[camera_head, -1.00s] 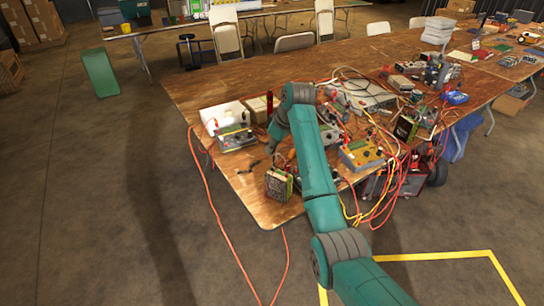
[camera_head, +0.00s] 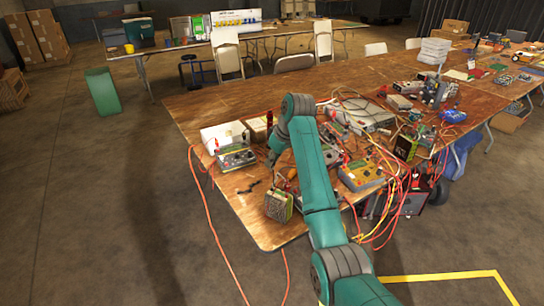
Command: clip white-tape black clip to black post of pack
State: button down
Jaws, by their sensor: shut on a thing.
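A small battery pack (camera_head: 279,205) with a grey face and yellow-green edges stands upright near the table's front left corner. Its posts are too small to tell apart. A thin black item (camera_head: 248,187) lies on the bare wood to its left; I cannot tell whether it is a clip, and no white tape shows on it. My teal arm reaches over the table from the lower right, and its forearm bends down just above and behind the pack. My gripper's jaws cannot be made out; they are hidden behind the arm or lost among dark clutter. The white-tape clip is not seen.
A grey meter box (camera_head: 236,158) and a white box (camera_head: 225,135) stand left of my forearm. A yellow instrument (camera_head: 361,175) and tangled red cables (camera_head: 393,195) crowd the right. An orange cable (camera_head: 213,225) hangs off the left edge. Bare wood lies around the front corner.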

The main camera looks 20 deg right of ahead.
jog(key=shift+f, duration=0.2)
jog(key=shift+f, duration=3.45)
jog(key=shift+f, duration=0.25)
jog(key=c, duration=1.1)
grip_release()
jog(key=shift+o, duration=0.2)
jog(key=shift+o, duration=1.1)
jog(key=shift+r, duration=0.15)
jog(key=shift+r, duration=3.65)
